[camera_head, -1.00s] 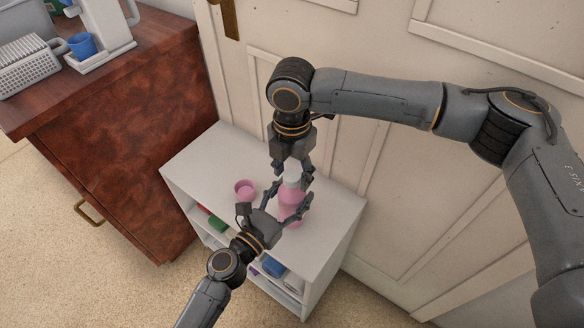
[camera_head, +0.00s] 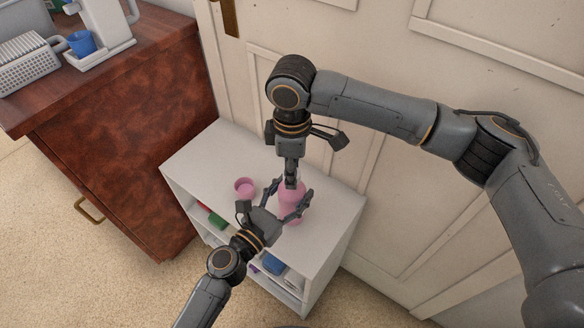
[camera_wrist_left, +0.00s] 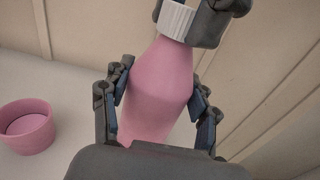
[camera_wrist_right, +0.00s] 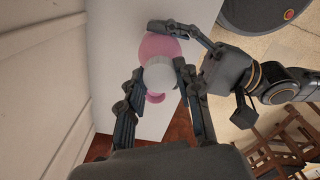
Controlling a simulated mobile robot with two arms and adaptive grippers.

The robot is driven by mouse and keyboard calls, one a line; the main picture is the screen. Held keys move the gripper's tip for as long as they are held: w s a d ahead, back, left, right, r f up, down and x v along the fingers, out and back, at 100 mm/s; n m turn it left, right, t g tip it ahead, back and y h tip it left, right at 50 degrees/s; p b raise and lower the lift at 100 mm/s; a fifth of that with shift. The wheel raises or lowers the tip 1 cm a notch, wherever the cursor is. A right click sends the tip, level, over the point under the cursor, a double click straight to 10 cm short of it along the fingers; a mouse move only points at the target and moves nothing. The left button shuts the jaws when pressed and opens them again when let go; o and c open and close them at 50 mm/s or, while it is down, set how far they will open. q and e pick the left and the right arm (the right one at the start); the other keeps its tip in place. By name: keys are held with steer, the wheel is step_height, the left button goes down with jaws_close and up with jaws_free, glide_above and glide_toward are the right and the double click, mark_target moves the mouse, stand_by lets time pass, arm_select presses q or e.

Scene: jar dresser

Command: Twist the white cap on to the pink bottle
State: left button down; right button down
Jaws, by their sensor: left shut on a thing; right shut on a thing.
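The pink bottle (camera_head: 290,195) stands upright on the white shelf unit (camera_head: 208,158). My left gripper (camera_head: 288,204) is shut around the bottle's body, one finger on each side, as the left wrist view shows on the bottle (camera_wrist_left: 158,85). The white cap (camera_wrist_left: 175,20) sits at the bottle's top, with ridged sides. My right gripper (camera_head: 291,184) points down from above and is shut on the cap, which shows between its fingers in the right wrist view (camera_wrist_right: 160,74). Its fingers mostly hide the cap in the head view. I cannot tell how tightly the cap is seated.
A small pink cup (camera_head: 245,188) stands on the shelf top, left of the bottle. A panelled wall (camera_head: 385,120) rises close behind. A wooden dresser (camera_head: 120,140) stands to the left, with a coffee machine (camera_head: 100,35) on it. The shelf's right end is clear.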

steer(key=m, duration=0.3)
steer(key=c, duration=0.8)
jaws_free()
steer(key=shift+c, duration=0.2)
step_height(320, 180, up, 12)
arm_select(q)
steer(key=shift+c, duration=1.5)
jaws_free()
